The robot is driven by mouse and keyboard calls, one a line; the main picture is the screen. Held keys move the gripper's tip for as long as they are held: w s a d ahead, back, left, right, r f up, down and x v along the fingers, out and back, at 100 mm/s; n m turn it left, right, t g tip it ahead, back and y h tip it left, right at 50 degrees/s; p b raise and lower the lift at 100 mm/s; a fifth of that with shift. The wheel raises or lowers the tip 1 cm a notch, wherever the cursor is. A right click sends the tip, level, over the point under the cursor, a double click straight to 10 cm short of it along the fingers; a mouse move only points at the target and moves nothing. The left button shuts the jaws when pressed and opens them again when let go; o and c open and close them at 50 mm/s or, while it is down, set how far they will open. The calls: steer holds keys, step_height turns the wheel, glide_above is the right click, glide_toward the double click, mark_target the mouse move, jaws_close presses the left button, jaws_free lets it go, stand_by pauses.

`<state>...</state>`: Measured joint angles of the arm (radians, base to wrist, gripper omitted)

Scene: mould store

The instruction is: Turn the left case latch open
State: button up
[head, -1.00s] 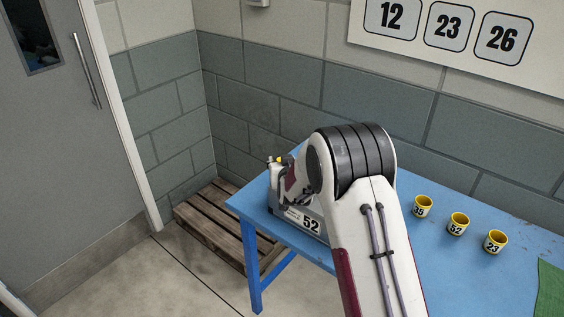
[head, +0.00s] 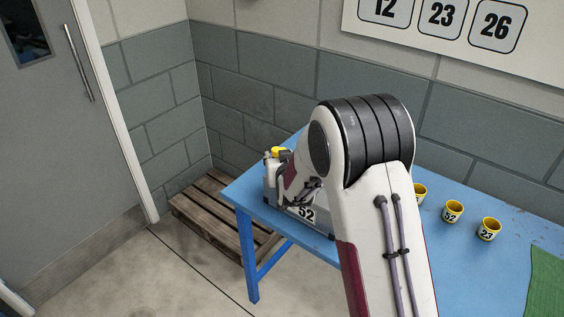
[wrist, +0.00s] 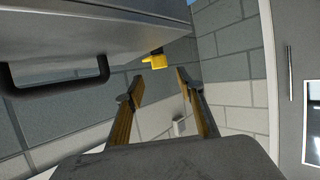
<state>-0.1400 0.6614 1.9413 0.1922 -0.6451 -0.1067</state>
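The grey case (head: 318,228) with a "52" label stands at the left end of the blue table, partly behind my arm in the head view. In the wrist view the case (wrist: 90,35) fills the upper left, with its black handle (wrist: 62,88) below. A yellow latch (wrist: 155,61) sticks out past the case's edge. My gripper (wrist: 158,82) is open and empty, its two fingers apart. The latch appears just beyond the fingertips, in line with the gap, and I see no contact. In the head view my arm hides most of the gripper.
Several yellow numbered cups, one marked 52 (head: 453,211) and one marked 23 (head: 489,229), stand on the blue table (head: 470,270) right of my arm. A green mat (head: 547,280) lies at the right edge. A wooden pallet (head: 200,205) is on the floor at left.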

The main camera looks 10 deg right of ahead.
steer(key=shift+v, duration=2.7)
steer(key=shift+r, duration=0.15)
steer(key=shift+s+r, duration=0.35)
steer(key=shift+r, duration=0.05)
steer(key=s+d+r+g, duration=0.2)
steer(key=s+r, duration=0.2)
steer(key=s, duration=0.6)
steer(key=s+d+r+g, duration=0.15)
steer(key=s+r, duration=0.25)
steer(key=s, duration=0.5)
steer(key=s+d+r+g, duration=0.15)
steer(key=s+r, duration=0.25)
steer(key=s, duration=0.6)
steer(key=s+d+f+g, duration=0.1)
steer(key=s+d+g, duration=0.1)
steer(key=s, duration=1.2)
steer(key=shift+s+g, duration=0.4)
steer(key=shift+g, duration=0.1)
steer(key=shift+c, duration=0.2)
